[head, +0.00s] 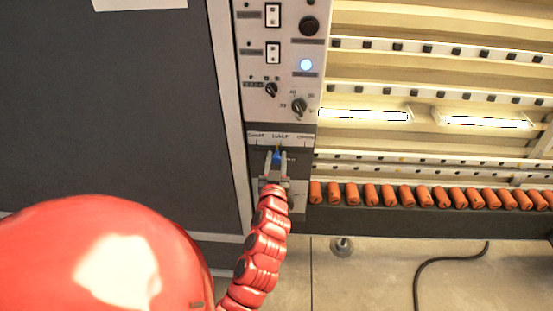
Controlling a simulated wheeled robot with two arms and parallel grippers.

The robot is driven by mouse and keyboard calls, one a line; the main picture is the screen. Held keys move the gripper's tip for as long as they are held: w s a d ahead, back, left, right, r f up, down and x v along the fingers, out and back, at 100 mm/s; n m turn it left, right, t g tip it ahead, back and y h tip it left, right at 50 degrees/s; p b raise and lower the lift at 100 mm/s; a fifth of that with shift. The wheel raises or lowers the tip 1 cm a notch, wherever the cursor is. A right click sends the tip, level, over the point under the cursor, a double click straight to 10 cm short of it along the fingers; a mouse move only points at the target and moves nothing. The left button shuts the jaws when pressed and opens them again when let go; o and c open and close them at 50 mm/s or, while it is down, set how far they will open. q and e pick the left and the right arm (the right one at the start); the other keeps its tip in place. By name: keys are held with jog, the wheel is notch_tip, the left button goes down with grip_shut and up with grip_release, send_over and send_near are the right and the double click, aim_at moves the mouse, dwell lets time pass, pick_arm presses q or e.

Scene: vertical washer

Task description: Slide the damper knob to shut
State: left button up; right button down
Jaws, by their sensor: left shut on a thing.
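The damper knob (277,155) is a small blue piece on a dark strip, below a pale scale with printed labels, the middle one looking like "HALF". It sits near that middle label. My left gripper (277,161) reaches up to it from below and is shut on it, one finger on each side. The fingers hide part of the knob and of its slot. My right gripper is not in view.
Above the scale, the control panel (278,65) carries switches, dials and a blue-lit button. To the right is the machine's open lit interior with a row of orange rollers (420,195). A black cable (430,265) lies on the floor. A large dark panel (110,110) fills the left.

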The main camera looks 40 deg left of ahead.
aim_at(256, 149)
pick_arm(q)
grip_shut()
dwell(0.8)
jog(key=s+a, duration=0.1)
jog(key=s+a+p, duration=0.1)
jog(key=a, duration=0.1)
jog(key=s+a, duration=0.1)
jog(key=a, duration=0.1)
jog(key=shift+s+a, duration=0.15)
jog(key=shift+a, duration=0.1)
jog(key=shift+d, duration=0.15)
jog(key=o, duration=0.9)
grip_release()
